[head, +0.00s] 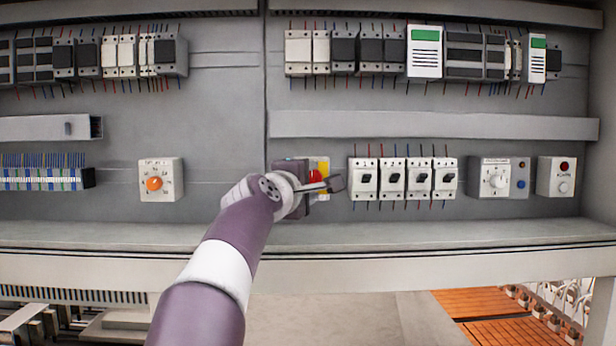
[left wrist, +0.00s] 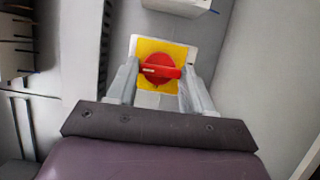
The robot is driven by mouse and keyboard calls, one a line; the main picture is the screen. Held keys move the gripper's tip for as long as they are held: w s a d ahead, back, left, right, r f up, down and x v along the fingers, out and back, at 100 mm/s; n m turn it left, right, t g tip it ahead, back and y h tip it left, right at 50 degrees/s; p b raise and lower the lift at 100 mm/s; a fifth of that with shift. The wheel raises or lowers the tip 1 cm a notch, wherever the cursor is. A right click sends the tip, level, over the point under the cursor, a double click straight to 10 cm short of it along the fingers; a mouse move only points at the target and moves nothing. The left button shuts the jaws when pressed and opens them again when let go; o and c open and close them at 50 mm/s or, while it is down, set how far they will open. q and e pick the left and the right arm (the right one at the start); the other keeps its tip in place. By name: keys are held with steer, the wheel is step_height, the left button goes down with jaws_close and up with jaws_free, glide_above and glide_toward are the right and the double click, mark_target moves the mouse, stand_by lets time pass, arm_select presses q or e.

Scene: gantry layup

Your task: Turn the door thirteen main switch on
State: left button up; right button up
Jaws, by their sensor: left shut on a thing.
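The main switch is a red rotary handle (head: 315,176) on a yellow plate (head: 323,167), mounted on the grey panel near the middle of the head view. In the left wrist view the red handle (left wrist: 161,69) lies across the middle of the yellow plate (left wrist: 176,48), its bar almost level in that picture. My left gripper (head: 329,186) is at the switch, shut on the handle, with one finger at each side of it in the left wrist view. My gripper and wrist hide part of the switch in the head view. My right gripper is not in view.
A row of several white breakers (head: 404,180) is just right of the switch. An orange dial (head: 154,184) is at left, and a white dial box (head: 497,178) and a small lamp box (head: 556,177) at right. A ledge (head: 450,235) runs below the panel.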

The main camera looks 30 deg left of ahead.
arm_select(q)
steer(key=shift+f, duration=0.1)
stand_by(0.3)
steer(key=o, duration=1)
steer(key=shift+o, duration=0.2)
steer(key=s+b, duration=0.2)
steer(key=s, duration=0.1)
steer(key=s+b, duration=0.2)
steer(key=shift+s+d+f, duration=0.15)
steer(key=shift+d+f, duration=0.15)
steer(key=shift+f, duration=0.05)
steer(key=s+d+b, duration=0.1)
steer(key=s+b, duration=0.1)
steer(key=s, duration=0.5)
steer(key=shift+r, duration=0.4)
steer(key=shift+s+d, duration=0.1)
steer(key=shift+d, duration=0.05)
